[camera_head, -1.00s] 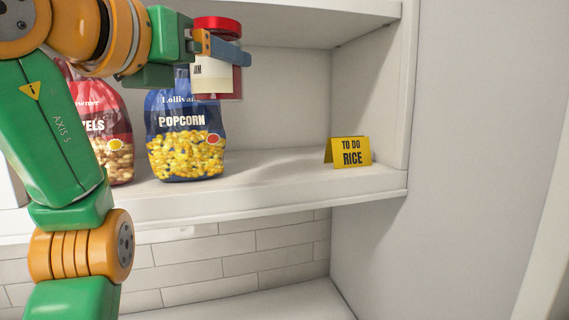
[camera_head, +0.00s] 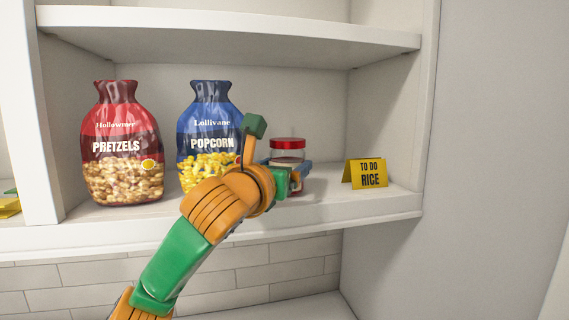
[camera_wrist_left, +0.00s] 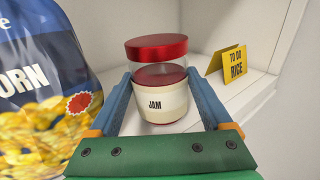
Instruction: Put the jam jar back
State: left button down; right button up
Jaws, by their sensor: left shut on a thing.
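The jam jar (camera_head: 288,150) has a red lid, clear glass and a cream label reading JAM. It is upright at the shelf, between the popcorn bag and the yellow rice card; I cannot tell whether its base touches the shelf. My left gripper (camera_head: 296,177) is shut on the jar, its blue fingers on either side. The jar also shows between the fingers in the left wrist view (camera_wrist_left: 160,103). In the head view the gripper and wrist hide the jar's lower part. My right gripper is not in view.
The blue popcorn bag (camera_head: 211,115) stands left of the jar, partly behind my arm. A red pretzels bag (camera_head: 120,150) stands further left. A yellow "TO DO RICE" card (camera_head: 366,173) stands to the right. The upper shelf (camera_head: 230,38) is overhead, with a side wall at right.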

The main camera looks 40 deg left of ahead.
pick_arm(q)
jog(key=shift+w+d+f, duration=0.1)
jog(key=shift+w+f, duration=0.05)
jog(key=shift+w, duration=0.05)
grip_release()
jog(key=shift+w+d, duration=0.1)
jog(key=shift+d, duration=0.05)
jog(key=shift+s+r, duration=0.2)
jog(key=shift+s, duration=0.1)
jog(key=b+v, duration=0.1)
jog(key=v, duration=0.1)
jog(key=b+v, duration=0.3)
jog(key=shift+s+f, duration=0.3)
jog(key=shift+f, duration=0.05)
jog(key=b+v, duration=0.1)
jog(key=v, duration=0.5)
jog(key=shift+r, duration=0.4)
jog(key=shift+d, duration=0.1)
